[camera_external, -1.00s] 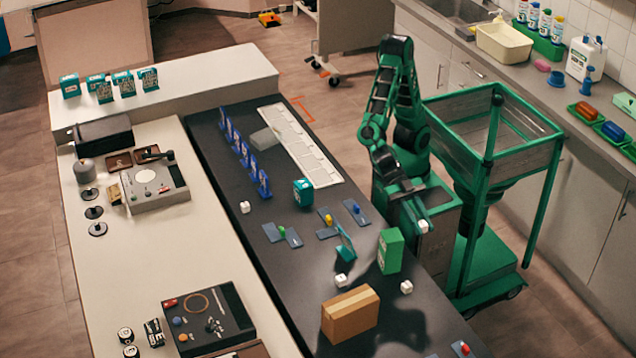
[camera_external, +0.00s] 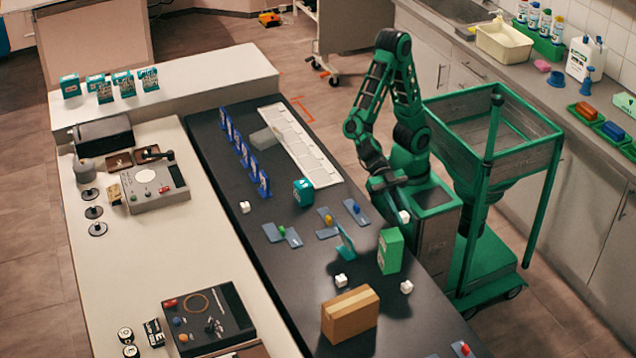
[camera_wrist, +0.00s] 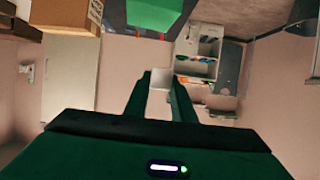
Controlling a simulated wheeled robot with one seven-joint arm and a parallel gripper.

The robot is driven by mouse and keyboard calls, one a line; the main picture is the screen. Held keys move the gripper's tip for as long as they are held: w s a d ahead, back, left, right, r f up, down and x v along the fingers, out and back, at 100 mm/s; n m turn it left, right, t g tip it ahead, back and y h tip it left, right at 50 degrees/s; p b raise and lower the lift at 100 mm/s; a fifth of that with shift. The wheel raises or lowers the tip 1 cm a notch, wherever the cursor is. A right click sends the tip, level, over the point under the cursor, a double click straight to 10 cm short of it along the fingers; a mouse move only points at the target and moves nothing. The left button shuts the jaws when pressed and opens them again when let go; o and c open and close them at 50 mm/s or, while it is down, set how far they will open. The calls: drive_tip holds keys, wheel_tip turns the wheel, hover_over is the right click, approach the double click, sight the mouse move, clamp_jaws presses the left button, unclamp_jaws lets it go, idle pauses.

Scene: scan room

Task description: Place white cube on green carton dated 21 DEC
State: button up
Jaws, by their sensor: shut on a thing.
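A green carton (camera_external: 390,250) stands upright near the right edge of the dark table. It also shows at the top of the wrist view (camera_wrist: 155,14). Its date is too small to read. My gripper (camera_external: 399,213) is shut on a white cube (camera_external: 404,217), raised just beyond the carton and apart from it. In the wrist view the cube (camera_wrist: 161,80) sits between the fingertips of my gripper (camera_wrist: 161,86). Other white cubes lie on the table: one (camera_external: 341,281) left of the carton, one (camera_external: 406,287) in front of it, and one (camera_external: 245,207) farther left.
A brown box (camera_external: 350,315) stands in front of the carton, and a teal upright card (camera_external: 345,240) stands left of it. Blue-grey plates (camera_external: 327,221) with coloured knobs lie beyond. A teal box (camera_external: 303,192) stands farther back. The dark table (camera_external: 300,268) has free room at middle left.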

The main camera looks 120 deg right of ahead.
sight(391, 234)
drive_tip(key=w+f, duration=0.1)
drive_tip(key=w+d, duration=0.1)
drive_tip(key=shift+w+d+f, duration=0.15)
drive_tip(key=shift+w+f, duration=0.15)
drive_tip(key=shift+f, duration=2.1)
drive_tip(key=shift+f, duration=0.1)
drive_tip(key=o, duration=1)
drive_tip(key=shift+d, duration=0.1)
drive_tip(key=v, duration=1.2)
